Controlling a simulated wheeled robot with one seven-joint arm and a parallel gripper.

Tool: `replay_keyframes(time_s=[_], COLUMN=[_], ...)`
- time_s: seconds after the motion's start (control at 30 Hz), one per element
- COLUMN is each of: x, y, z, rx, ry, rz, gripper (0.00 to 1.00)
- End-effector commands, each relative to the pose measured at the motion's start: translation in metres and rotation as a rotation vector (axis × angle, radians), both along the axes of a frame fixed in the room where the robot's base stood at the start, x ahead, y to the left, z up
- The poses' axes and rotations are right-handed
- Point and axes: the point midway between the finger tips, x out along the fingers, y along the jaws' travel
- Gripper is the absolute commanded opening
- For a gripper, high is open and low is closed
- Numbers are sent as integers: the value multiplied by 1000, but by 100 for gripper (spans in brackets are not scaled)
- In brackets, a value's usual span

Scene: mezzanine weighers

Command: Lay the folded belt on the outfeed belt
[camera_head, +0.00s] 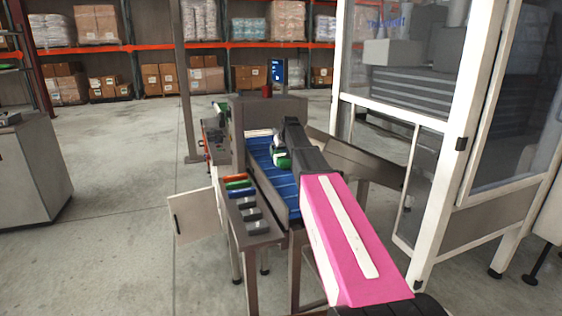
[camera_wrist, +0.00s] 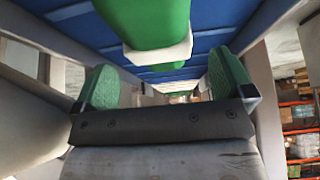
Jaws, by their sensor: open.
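My gripper (camera_wrist: 164,80) is open, with its two green-padded fingers apart in the wrist view. A green block with a white end (camera_wrist: 153,25) lies just past the fingertips against a ribbed blue conveyor belt (camera_wrist: 215,42). I cannot tell whether it is the folded belt. In the head view, green and white shapes (camera_head: 281,158) show beside the dark end of my arm, over the blue belt (camera_head: 283,186); fingers and block are hard to tell apart there. My pink arm hides part of the conveyor.
A side rack (camera_head: 252,228) holds orange, green, blue and dark pieces left of the conveyor. A white-framed glazed enclosure (camera_head: 440,150) stands close on the right. A screen (camera_head: 277,72) stands behind the conveyor. A grey cabinet (camera_head: 30,172) is at far left, with open floor between.

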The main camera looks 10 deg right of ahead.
Motion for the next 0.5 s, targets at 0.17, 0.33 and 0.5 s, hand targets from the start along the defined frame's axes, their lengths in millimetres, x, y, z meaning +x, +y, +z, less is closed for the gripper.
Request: replay_keyframes(time_s=[0.17,0.33,0.5], x=[6,18,29], y=[1,3,5], z=[-9,-26,-45], rx=[0,0,0], ry=[1,1,0], rz=[0,0,0], gripper=[99,99,99])
